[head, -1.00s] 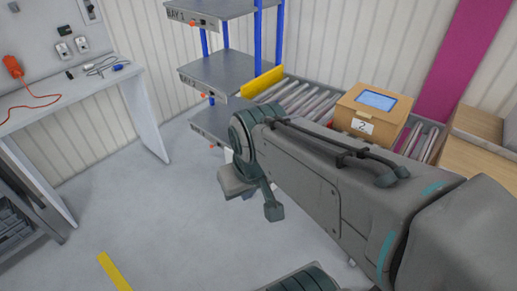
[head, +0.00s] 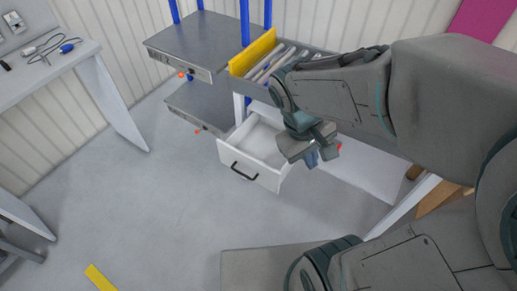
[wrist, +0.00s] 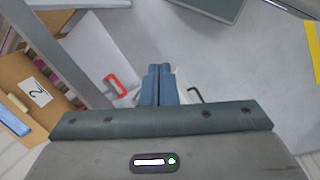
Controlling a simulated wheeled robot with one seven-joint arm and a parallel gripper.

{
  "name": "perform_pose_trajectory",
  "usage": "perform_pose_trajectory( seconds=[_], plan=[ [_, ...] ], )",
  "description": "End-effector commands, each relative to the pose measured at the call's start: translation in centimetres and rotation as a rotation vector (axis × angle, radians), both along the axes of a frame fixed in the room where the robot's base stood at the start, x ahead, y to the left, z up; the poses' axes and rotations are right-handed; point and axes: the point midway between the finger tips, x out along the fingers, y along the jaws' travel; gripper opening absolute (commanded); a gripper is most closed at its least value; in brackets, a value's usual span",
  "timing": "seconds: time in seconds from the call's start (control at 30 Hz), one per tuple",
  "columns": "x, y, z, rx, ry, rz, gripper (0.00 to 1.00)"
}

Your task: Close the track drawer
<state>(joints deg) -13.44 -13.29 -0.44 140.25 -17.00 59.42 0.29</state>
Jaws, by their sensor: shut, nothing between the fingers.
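A white drawer (head: 250,165) with a black bar handle (head: 244,172) stands pulled out below the roller track (head: 275,60) in the head view. Its inside looks empty. My gripper (head: 313,160) is beside the drawer's right side, and a gap or contact between them cannot be told. In the wrist view its blue fingers (wrist: 160,82) are shut together with nothing between them. The black handle (wrist: 195,95) shows just right of the fingers. A red handle (wrist: 116,86) on a white panel shows to their left; only a bit of red (head: 339,148) shows in the head view.
Grey shelves (head: 195,45) on blue posts stand left of the drawer. A yellow plate (head: 252,52) ends the roller track. A box marked 2 (wrist: 37,92) lies left in the wrist view. The floor (head: 150,210) before the drawer is clear.

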Motion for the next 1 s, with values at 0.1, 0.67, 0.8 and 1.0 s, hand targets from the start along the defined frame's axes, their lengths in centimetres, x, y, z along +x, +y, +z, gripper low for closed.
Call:
perform_pose_trajectory(
  seconds=[0.1, 0.67, 0.8, 1.0],
  plan=[
    [0.9, 0.3, -5.3, -0.153, 0.138, 0.159, 0.00],
    [7.3, 7.1, -23.1, -0.980, 0.479, 0.951, 0.00],
    [8.5, 10.8, -28.0, -1.203, 0.489, 1.153, 0.00],
    [8.9, 15.4, -33.9, -1.454, 0.459, 1.379, 0.00]
  ],
)
